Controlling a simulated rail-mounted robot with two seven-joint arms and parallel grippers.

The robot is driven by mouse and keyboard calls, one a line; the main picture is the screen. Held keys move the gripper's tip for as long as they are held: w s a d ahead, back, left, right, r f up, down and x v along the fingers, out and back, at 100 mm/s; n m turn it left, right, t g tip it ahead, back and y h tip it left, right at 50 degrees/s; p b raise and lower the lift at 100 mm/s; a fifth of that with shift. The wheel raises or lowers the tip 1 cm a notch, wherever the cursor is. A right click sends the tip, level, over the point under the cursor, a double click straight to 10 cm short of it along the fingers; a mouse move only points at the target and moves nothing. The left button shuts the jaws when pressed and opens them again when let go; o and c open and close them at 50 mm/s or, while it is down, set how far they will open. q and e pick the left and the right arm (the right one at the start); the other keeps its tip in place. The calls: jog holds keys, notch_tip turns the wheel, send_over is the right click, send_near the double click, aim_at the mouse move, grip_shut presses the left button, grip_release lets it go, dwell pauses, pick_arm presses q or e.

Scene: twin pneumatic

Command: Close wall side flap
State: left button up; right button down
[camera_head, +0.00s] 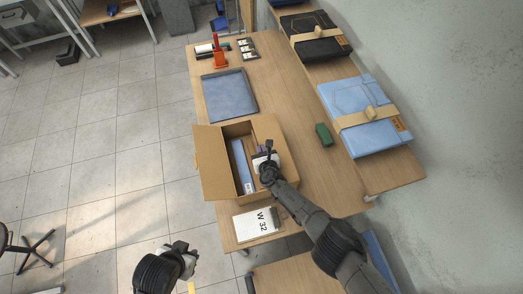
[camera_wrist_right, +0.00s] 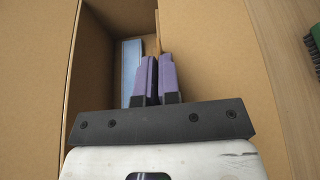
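An open cardboard box (camera_head: 247,195) stands on the wooden table. Its flap on the side away from the wall (camera_head: 211,165) is folded outward. The wall side flap (camera_head: 272,132) is also spread open, partly hidden by my right arm; it fills the right of the wrist view (camera_wrist_right: 220,70). A blue item (camera_head: 239,165) lies inside the box, seen in the wrist view too (camera_wrist_right: 131,65). My right gripper (camera_head: 266,152) is over the box's wall side. Its purple fingers (camera_wrist_right: 158,62) are together, with nothing visibly held. My left gripper (camera_head: 188,255) is off the table's near-left side; its opening is unclear.
A blue tray (camera_head: 228,93) lies behind the box. A green brush-like object (camera_head: 324,134) is right of it. A W 32 sheet (camera_head: 257,224) lies in front. Blue (camera_head: 365,110) and black (camera_head: 315,35) packages lie along the wall.

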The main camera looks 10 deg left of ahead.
jog(key=c, duration=1.8)
grip_release()
jog(key=shift+d+f, duration=0.1)
jog(key=shift+d, duration=0.05)
jog(key=o, duration=0.5)
jog(key=shift+s+r+p, duration=0.35)
jog(key=shift+p, duration=0.25)
jog(key=p+v, duration=0.4)
jog(key=v, duration=0.1)
jog(key=shift+s+d+r+p, duration=0.15)
jog(key=shift+d+r+p, duration=0.1)
jog(key=shift+p, duration=0.15)
jog(key=p+v, duration=0.1)
jog(key=v, duration=0.1)
jog(key=p+v, duration=0.1)
jog(key=v, duration=0.2)
jog(key=shift+s+f, duration=0.2)
jog(key=shift+s, duration=0.05)
jog(key=shift+v, duration=0.8)
jog(key=shift+s+d+r, duration=0.1)
